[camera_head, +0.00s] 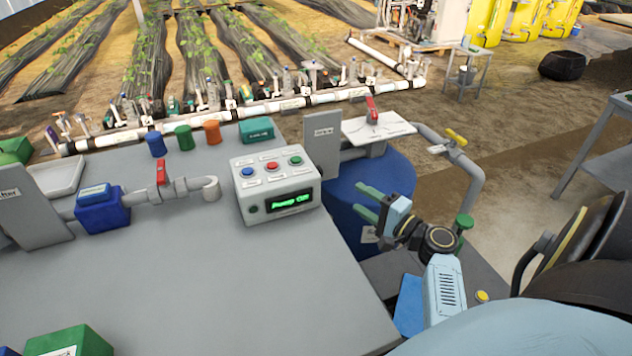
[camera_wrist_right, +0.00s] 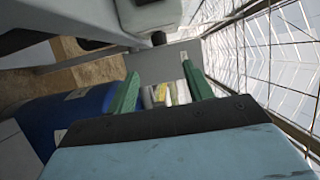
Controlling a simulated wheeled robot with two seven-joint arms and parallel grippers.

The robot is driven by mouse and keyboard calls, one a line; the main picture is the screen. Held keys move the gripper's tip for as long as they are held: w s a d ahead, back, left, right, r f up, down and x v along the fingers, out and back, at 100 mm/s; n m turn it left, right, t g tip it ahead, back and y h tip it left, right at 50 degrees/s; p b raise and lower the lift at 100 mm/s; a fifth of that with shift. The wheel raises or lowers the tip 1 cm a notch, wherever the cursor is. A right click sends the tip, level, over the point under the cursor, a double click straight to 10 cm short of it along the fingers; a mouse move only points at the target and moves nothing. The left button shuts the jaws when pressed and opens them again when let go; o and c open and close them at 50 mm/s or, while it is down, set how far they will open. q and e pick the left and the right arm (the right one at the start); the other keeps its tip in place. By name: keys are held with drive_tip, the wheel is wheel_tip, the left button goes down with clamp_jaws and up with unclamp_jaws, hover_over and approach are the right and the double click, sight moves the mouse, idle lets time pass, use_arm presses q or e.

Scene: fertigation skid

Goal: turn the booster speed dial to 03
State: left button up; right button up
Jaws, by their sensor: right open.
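A pale control box (camera_head: 276,182) stands on the grey bench, with blue, red and green buttons on top and a lit green display (camera_head: 289,201) on its front that seems to read "Pump ON". A small dark knob (camera_head: 253,209) sits left of the display; I cannot read any dial number. My right gripper (camera_head: 362,202) is open and empty, right of the box and apart from it, above the blue drum. In the right wrist view its green fingers (camera_wrist_right: 161,87) are spread. A dark knob (camera_wrist_right: 158,39) under a pale housing shows beyond them. My left gripper is not in view.
A blue drum (camera_head: 375,190) stands below my right gripper. A grey upright plate (camera_head: 322,142) and a red-handled valve (camera_head: 371,112) are behind. Another red-handled valve (camera_head: 161,172) and pipe lie left of the box.

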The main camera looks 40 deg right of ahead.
use_arm(q)
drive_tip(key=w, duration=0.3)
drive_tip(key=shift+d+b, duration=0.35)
drive_tip(key=shift+b, duration=0.05)
use_arm(e)
drive_tip(key=w+a, duration=0.1)
drive_tip(key=w, duration=1.2)
drive_tip(key=shift+w, duration=0.15)
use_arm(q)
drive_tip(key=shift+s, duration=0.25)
use_arm(e)
drive_tip(key=shift+a, duration=0.1)
drive_tip(key=shift+c, duration=0.3)
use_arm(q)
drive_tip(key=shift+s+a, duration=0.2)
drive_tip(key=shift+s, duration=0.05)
use_arm(e)
drive_tip(key=c, duration=0.9)
